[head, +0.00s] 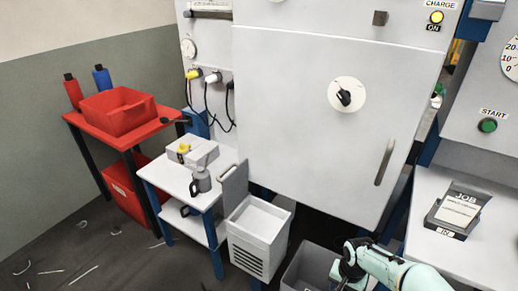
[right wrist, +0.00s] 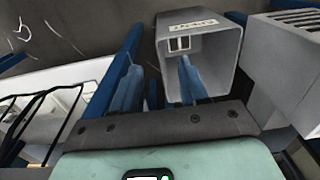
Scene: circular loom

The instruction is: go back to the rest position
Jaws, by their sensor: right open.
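My right gripper (head: 345,276) is at the bottom of the head view, at the end of my pale green right arm, over the dark grey open bin (head: 309,268). In the right wrist view its two blue fingers (right wrist: 158,82) stand apart with nothing between them. Whether the fingers touch the bin cannot be told. My left gripper is not in view.
A white vented box (head: 258,232) with a raised lid stands left of the bin. A large white cabinet door (head: 305,125) with a handle is behind. A white counter (head: 447,248) with a job card tray (head: 458,211) is at the right. A red table (head: 128,134) is far left.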

